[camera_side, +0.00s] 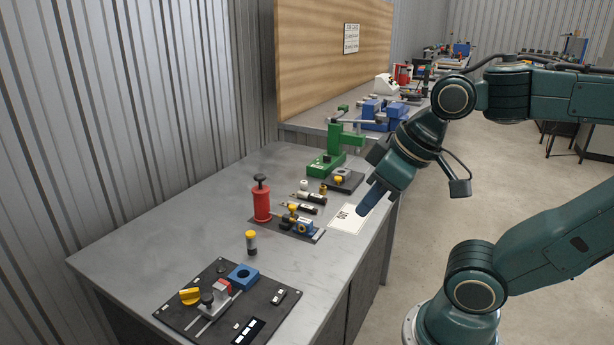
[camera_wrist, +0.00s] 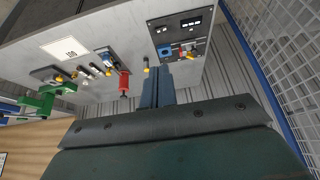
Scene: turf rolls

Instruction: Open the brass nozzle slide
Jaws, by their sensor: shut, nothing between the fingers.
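My gripper (camera_side: 372,198) has its blue fingers together and empty, above the bench's right edge by a white sheet. In the wrist view its shut fingers (camera_wrist: 156,90) point toward the bench. No part is clearly recognisable as the brass nozzle slide. A small dark plate (camera_side: 318,238) beside the red pump carries a yellow-topped brass-coloured part (camera_side: 292,210) and a blue block (camera_side: 302,226); the gripper is apart from it, up and to the right. A black panel (camera_side: 190,322) at the front carries rails with a black knob (camera_side: 207,298) and a red block (camera_side: 222,287).
The red pump (camera_side: 262,203) and a yellow-capped cylinder (camera_side: 251,242) stand upright on the bench (camera_side: 180,225). A green press (camera_side: 345,150) stands behind, with blue vises (camera_side: 380,115) farther back. The white sheet (camera_side: 348,218) lies flat. The bench's left part is clear.

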